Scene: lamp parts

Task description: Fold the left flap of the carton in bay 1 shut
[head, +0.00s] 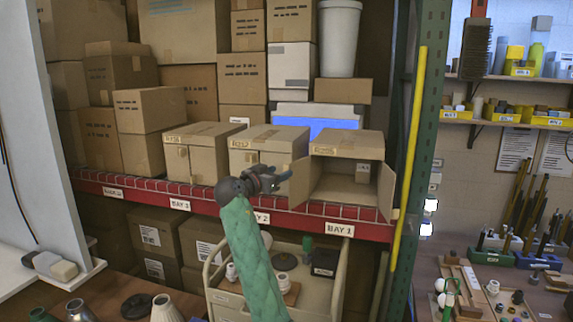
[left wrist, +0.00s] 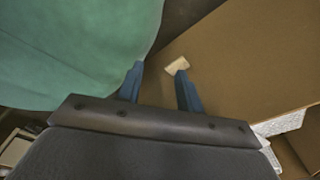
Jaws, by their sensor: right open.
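The bay 1 carton (head: 345,143) stands on the shelf above the BAY 1 label (head: 340,229), its front open. Its left flap (head: 301,181) stands swung out at the left of the opening. Its right flap (head: 386,190) is swung out at the right. My right gripper (head: 285,177), on the green-sleeved arm, is open just left of the left flap; I cannot tell whether it touches. My left gripper (left wrist: 158,75) shows only in the left wrist view, its blue fingers apart with nothing seen between them, near a brown surface and green sleeve.
Two more cartons (head: 262,137) (head: 197,138) stand left of it on the red-edged shelf (head: 150,188). A small box with a label (head: 363,173) shows inside the open carton. A yellow pole (head: 410,150) and green upright stand to its right. A cart (head: 325,290) stands below.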

